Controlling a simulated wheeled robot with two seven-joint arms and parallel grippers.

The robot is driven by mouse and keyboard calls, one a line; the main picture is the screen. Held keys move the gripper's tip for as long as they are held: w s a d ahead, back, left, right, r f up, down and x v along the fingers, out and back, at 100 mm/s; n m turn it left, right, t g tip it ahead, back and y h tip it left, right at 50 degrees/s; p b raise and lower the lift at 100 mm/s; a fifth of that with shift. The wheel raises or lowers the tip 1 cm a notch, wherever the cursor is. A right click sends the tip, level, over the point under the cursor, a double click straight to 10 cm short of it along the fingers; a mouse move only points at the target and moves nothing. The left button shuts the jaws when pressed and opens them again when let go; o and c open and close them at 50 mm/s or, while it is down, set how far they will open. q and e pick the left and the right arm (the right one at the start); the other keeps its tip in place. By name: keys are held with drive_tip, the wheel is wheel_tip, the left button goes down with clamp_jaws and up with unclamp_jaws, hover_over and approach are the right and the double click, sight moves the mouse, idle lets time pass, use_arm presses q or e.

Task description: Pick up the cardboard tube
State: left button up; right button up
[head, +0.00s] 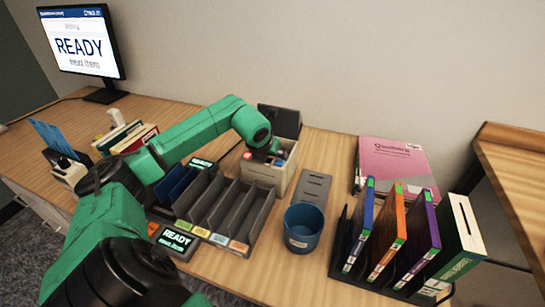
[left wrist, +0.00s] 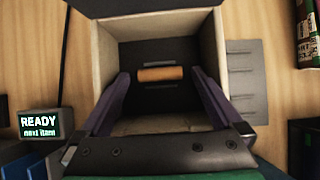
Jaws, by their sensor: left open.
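The cardboard tube (left wrist: 161,74) is a short orange-brown cylinder inside an open-topped box (left wrist: 106,62) in the left wrist view. The tube appears beyond the fingertips, with no visible contact. In the head view the pale box (head: 262,172) stands below my left gripper (head: 266,156), which hides its inside. My right gripper is not in view.
A grey divided sorter (head: 225,212) with coloured labels stands left of the box. A blue cup (head: 303,228) and a flat grey plate (head: 313,187) are to its right. A monitor (head: 83,42) is back left.

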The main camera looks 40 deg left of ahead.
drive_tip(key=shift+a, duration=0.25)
use_arm(q)
drive_tip(key=c, duration=1.3)
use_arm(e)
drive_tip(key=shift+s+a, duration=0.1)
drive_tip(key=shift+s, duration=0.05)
